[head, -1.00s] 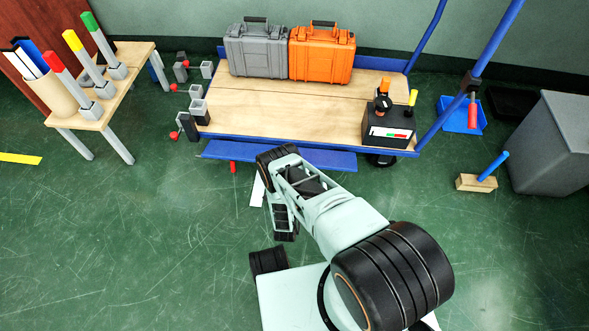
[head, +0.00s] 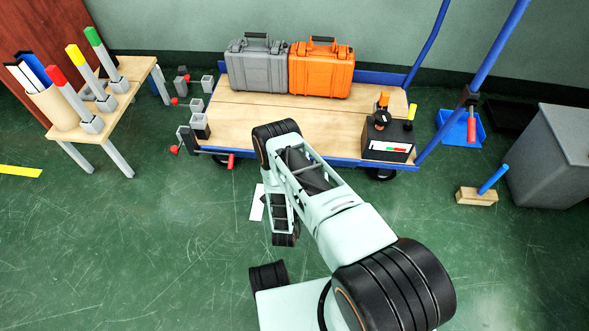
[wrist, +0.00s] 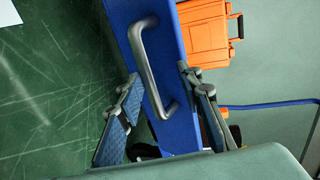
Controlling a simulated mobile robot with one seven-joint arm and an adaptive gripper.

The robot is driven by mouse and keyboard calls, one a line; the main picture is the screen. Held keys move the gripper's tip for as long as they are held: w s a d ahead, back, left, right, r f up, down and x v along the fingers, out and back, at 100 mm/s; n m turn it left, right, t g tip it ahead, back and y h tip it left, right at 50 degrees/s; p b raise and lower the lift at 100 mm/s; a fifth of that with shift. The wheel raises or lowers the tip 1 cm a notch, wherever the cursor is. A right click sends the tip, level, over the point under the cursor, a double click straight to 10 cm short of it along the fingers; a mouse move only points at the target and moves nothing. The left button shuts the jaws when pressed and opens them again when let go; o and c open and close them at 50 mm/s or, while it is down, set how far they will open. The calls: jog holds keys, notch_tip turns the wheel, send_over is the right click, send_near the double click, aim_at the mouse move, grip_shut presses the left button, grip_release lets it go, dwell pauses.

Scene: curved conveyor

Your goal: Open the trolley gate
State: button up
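The trolley (head: 230,106) has a wooden deck in a blue frame. In the wrist view a blue panel (wrist: 180,125), which looks like its gate, carries a grey bar handle (wrist: 150,65). My gripper (wrist: 165,105) is open, with one finger on each side of the panel's lower part in the picture. The handle's near end lies between the fingers; I cannot tell whether they touch it. In the head view my arm hides the gripper. A red grip (head: 231,161) on a grey rod sits at the trolley's front left.
A grey case (head: 257,70) and an orange case (head: 321,73) stand on the deck, with a black box (head: 387,140) at its right. A table (head: 120,105) is left. A grey bin (head: 550,155) and wooden block (head: 477,197) are right. The left foreground floor is clear.

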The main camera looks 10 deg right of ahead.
jog(key=shift+r, duration=0.75)
jog(key=shift+s, duration=0.1)
